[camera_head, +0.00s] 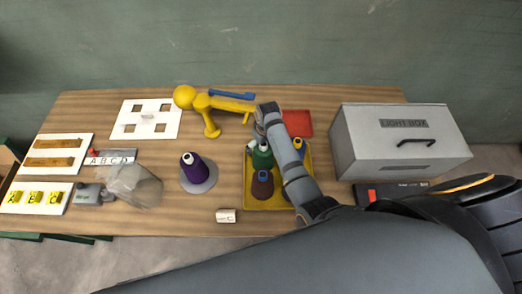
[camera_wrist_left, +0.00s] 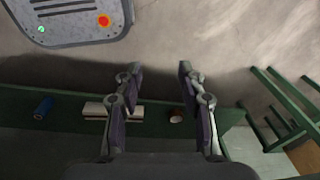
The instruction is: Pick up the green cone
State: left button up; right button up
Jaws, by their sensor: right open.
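The green cone (camera_head: 263,159) stands in the yellow tray (camera_head: 268,207), near its back left. My right arm reaches over the tray from the lower right. My right gripper (camera_head: 257,142) is open at the top of the green cone, and I cannot tell whether it touches it. The arm hides part of the tray and some of its contents. My left gripper (camera_wrist_left: 158,78) is open and empty in the left wrist view, away from the tray, above a green ledge and the floor.
A brown cone (camera_head: 262,185) and a blue-topped cone (camera_head: 299,148) share the tray. A red tray (camera_head: 299,122) lies behind, and a grey light box (camera_head: 395,150) stands right.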

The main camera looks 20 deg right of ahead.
jog(key=shift+s+r, duration=0.25)
jog(key=shift+s, duration=0.15)
jog(key=shift+c, duration=0.9)
jog(key=shift+s+r, duration=0.25)
jog(key=shift+s, duration=0.15)
jog(key=c, duration=0.5)
jog(key=shift+f, duration=0.1)
jog(key=shift+c, duration=1.1)
jog(key=shift+w, duration=0.2)
jog(key=shift+c, duration=1.2)
pick_arm(q)
jog(key=shift+s+r, duration=0.1)
jog(key=shift+s, duration=0.1)
pick_arm(e)
jog(key=shift+f, duration=0.1)
jog(key=c, duration=0.8)
pick_arm(q)
jog(key=shift+s, duration=0.1)
pick_arm(e)
jog(key=shift+o, duration=0.2)
jog(key=shift+a, duration=0.1)
